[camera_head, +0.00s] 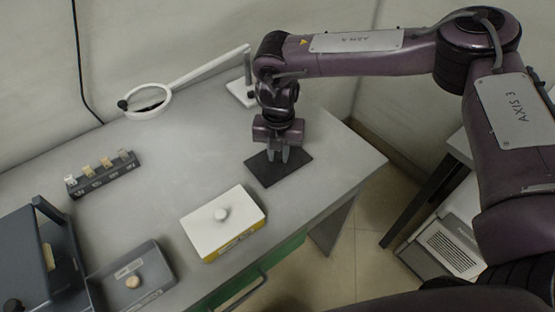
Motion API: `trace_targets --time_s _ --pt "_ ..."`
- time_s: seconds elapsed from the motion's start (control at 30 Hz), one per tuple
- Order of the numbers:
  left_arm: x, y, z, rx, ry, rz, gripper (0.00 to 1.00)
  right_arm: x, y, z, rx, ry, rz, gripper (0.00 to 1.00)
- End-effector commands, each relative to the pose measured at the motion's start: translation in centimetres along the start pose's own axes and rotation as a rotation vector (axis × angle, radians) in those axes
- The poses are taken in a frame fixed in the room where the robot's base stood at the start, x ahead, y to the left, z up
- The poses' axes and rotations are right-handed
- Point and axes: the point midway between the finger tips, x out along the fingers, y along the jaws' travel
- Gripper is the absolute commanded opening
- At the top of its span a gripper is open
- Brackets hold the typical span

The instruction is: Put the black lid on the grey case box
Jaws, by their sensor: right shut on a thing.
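The black lid (292,172) is a flat dark square plate at the right part of the table. My right gripper (279,158) points down at its middle and is shut on it; the fingers hide the part they grip. The lid is level, at or just above the table top; I cannot tell which. The grey case box (158,265) is an open-topped tray-like box at the front left. A label and a round beige piece (133,281) show inside it. My left gripper is not in view.
A white-lidded yellow box (212,237) with a knob stands between lid and grey box. A dark grey stand (62,262) is at the left edge. A small rack (103,180) holds several blanks. A white magnifier lamp (185,82) stands behind. The table centre is clear.

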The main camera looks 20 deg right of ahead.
Motion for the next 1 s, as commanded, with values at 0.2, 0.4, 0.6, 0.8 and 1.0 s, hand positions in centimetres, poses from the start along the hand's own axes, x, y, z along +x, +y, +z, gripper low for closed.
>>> trace_targets --time_s 0.2,0.4,0.6,0.8,1.0 --pt "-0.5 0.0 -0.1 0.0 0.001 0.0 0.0 -0.4 -0.1 -0.1 0.0 0.002 -0.003 0.0" --pt "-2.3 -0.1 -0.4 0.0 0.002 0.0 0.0 -2.5 -0.1 0.0 0.001 0.001 -0.002 0.0" --pt "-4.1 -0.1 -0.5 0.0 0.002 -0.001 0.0 -4.5 -0.1 0.0 0.001 0.001 -0.002 0.0" --pt "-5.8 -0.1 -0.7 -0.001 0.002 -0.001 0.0 -6.5 0.0 0.0 0.0 0.001 -0.001 0.0" --pt "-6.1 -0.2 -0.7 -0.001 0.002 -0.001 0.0 -7.0 -0.1 0.0 0.0 0.001 -0.002 0.0"
